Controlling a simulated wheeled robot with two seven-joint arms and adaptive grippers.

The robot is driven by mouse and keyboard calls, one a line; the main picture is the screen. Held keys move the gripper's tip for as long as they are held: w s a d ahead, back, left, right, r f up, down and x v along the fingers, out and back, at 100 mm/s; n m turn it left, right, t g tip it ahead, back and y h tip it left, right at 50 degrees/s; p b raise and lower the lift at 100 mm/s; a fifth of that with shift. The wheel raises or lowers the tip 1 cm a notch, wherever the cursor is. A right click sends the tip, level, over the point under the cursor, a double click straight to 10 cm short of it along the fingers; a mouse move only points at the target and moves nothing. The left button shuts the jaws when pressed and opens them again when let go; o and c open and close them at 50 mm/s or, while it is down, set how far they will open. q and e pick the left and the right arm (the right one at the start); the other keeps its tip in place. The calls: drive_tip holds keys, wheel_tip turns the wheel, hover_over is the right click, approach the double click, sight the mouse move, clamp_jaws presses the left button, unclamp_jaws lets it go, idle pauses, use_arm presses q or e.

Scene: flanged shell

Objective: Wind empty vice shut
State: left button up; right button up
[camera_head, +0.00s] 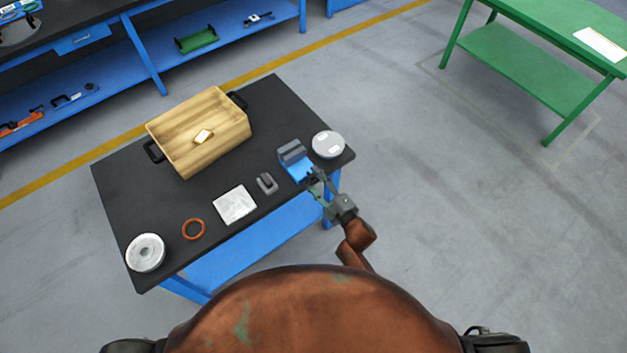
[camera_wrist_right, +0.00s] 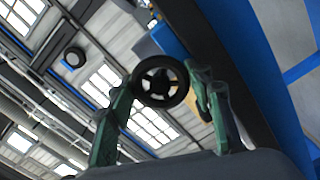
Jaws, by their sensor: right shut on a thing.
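The small vice (camera_head: 297,165), blue with grey jaws (camera_head: 291,150), stands near the right front edge of the dark table. The gap between its jaws is too small to tell. Its black handwheel with light gaps between the spokes shows in the right wrist view (camera_wrist_right: 160,101). My right gripper (camera_head: 316,184) comes from the front, at the near end of the vice. In the wrist view its two green fingers (camera_wrist_right: 165,78) lie on either side of the wheel, shut on its rim. They hide most of the wheel in the head view. My left gripper is out of view.
A round light-grey flanged part (camera_head: 328,145) stands close to the right of the vice. A small grey block (camera_head: 266,183), white plate (camera_head: 235,205), orange ring (camera_head: 193,229) and white roll (camera_head: 146,252) lie to the left. A wooden box (camera_head: 215,150) stands behind.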

drive_tip(key=n+b, duration=0.1)
drive_tip(key=n, duration=0.1)
drive_tip(key=n+b, duration=0.1)
drive_tip(key=n, duration=0.1)
drive_tip(key=n+b, duration=0.1)
drive_tip(key=n, duration=0.1)
drive_tip(key=shift+f+n, duration=0.3)
drive_tip(key=n+b, duration=0.2)
drive_tip(key=n, duration=0.1)
drive_tip(key=shift+r+n, duration=0.1)
drive_tip(key=shift+n, duration=0.2)
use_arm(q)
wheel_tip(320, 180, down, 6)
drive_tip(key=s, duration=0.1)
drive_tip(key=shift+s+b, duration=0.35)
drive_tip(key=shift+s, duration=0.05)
use_arm(e)
drive_tip(key=shift+n, duration=0.5)
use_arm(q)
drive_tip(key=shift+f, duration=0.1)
use_arm(e)
drive_tip(key=shift+r, duration=0.15)
drive_tip(key=o, duration=0.9)
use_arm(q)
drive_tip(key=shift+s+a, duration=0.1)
use_arm(e)
drive_tip(key=shift+s, duration=0.1)
